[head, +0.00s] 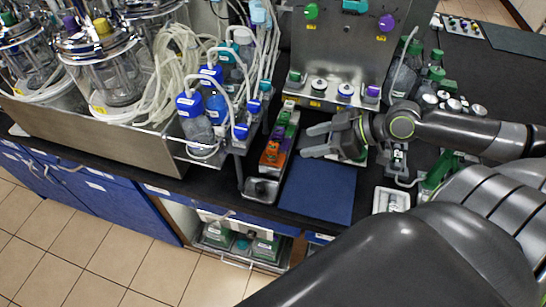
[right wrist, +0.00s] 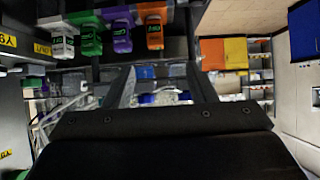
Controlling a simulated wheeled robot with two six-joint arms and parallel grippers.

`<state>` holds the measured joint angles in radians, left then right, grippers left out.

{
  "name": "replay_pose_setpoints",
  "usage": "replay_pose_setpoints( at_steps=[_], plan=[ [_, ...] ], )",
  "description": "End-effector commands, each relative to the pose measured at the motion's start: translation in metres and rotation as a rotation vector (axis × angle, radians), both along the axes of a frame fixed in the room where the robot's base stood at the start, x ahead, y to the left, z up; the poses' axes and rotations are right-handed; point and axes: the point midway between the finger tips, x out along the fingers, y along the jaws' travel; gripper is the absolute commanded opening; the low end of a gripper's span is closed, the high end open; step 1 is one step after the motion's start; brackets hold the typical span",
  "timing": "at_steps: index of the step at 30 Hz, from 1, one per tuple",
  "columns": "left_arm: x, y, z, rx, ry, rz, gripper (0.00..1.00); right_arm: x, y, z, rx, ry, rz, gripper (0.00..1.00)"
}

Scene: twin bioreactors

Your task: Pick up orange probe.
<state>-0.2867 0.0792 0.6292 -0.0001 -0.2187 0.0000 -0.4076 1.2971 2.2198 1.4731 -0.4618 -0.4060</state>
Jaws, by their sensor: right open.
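The orange probe (head: 271,154) is at the front end of a short row of coloured probes on the bench, in the head view. It also shows in the right wrist view (right wrist: 154,32) at the right end of the row, beyond the fingers. My right gripper (head: 307,141) is open and empty, its fingers pointing left toward the row. It is apart from the orange probe, a little to its right and farther back. In the right wrist view the two fingers (right wrist: 163,86) stand apart. My left gripper is not in view.
Purple (right wrist: 121,38), green (right wrist: 90,39) and white (right wrist: 62,42) probes stand beside the orange one. A blue mat (head: 319,190) lies clear in front of my right gripper. A metal tray (head: 262,190) and blue-capped bottles (head: 193,120) are nearby. A metal panel (head: 335,45) stands behind.

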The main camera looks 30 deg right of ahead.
Motion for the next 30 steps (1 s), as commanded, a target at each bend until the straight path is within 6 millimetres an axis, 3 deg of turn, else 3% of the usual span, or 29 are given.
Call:
replay_pose_setpoints(
  at_steps=[9,30],
  plan=[
    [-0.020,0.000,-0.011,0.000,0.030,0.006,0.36,0.018,0.015,-0.016,0.004,-0.003,-0.003,0.51],
    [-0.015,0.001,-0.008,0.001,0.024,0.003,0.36,0.044,0.034,-0.033,0.004,-0.002,-0.003,0.51]
  ],
)
